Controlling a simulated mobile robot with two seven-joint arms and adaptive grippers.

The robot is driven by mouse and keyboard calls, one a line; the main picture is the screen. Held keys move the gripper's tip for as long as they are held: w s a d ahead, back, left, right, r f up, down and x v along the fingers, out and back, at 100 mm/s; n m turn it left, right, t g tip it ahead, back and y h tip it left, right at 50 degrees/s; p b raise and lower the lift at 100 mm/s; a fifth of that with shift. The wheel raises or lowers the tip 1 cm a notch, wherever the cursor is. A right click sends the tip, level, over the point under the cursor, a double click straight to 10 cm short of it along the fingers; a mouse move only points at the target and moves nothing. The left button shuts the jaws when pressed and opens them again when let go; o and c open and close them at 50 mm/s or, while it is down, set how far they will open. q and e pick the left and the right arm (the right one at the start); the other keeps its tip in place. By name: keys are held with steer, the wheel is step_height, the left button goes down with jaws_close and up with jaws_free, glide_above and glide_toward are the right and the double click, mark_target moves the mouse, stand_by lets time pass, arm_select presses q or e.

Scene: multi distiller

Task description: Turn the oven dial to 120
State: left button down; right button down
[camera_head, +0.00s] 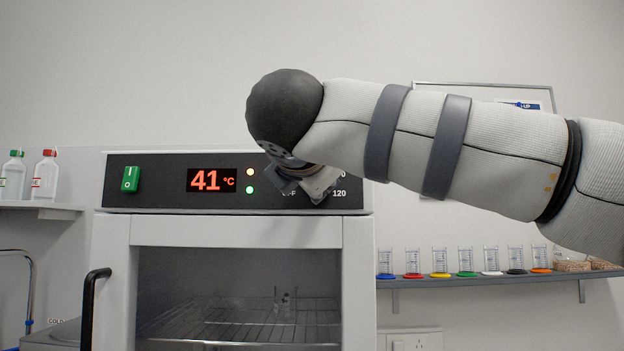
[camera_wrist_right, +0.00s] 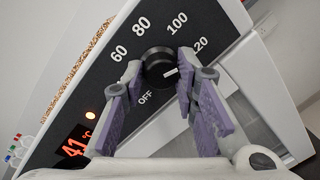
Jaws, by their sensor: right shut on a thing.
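The oven (camera_head: 235,233) has a dark control panel with a red 41 °C display (camera_head: 212,180). The dial is hidden behind my right gripper (camera_head: 318,186) in the head view. In the right wrist view the black dial (camera_wrist_right: 157,64) shows between the purple-padded fingers of the gripper (camera_wrist_right: 157,80), which is shut on it. A white mark on the dial points right and slightly up, roughly towards the partly covered 120 label (camera_wrist_right: 201,45). The OFF label (camera_wrist_right: 146,97) is below the dial. My left gripper is not in view.
A green power switch (camera_head: 130,179) is at the panel's left. The oven's glass door (camera_head: 230,275) looks closed, with wire racks behind it. Bottles stand on a left shelf (camera_head: 40,206). Several cylinders with coloured bases stand on a right shelf (camera_head: 480,279).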

steer(key=shift+d+r+m, duration=0.1)
steer(key=shift+m, duration=0.3)
steer(key=c, duration=1.3)
jaws_free()
steer(key=s, duration=0.8)
steer(key=s+a, duration=0.1)
steer(key=s, duration=0.3)
steer(key=shift+r, duration=0.4)
